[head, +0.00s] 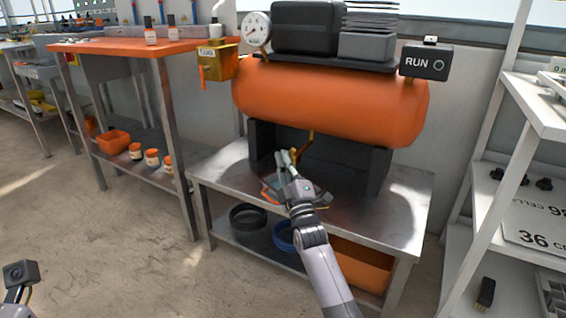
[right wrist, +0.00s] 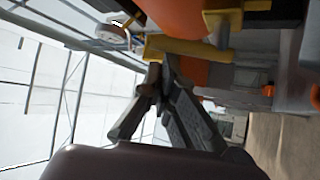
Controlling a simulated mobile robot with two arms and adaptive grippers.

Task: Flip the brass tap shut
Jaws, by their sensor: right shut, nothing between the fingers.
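The brass tap (head: 309,139) hangs under the orange tank, with its thin lever slanting down to the left. Brass parts also show close up in the right wrist view, including a long brass bar (right wrist: 185,48) just past the fingertips. My right gripper (head: 288,157) is shut and empty, close to the lower end of the tap. In the right wrist view its fingertips (right wrist: 160,68) are beside the brass bar; I cannot tell whether they touch it. Of my left arm only a wrist part shows at the lower left of the head view; its fingers are hidden.
The orange tank (head: 330,100) stands on dark supports on a metal table (head: 400,215). A gauge (head: 257,29), a yellow box (head: 216,61) and a RUN box (head: 424,62) surround it. White shelves (head: 540,105) stand at the right. The floor at left is clear.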

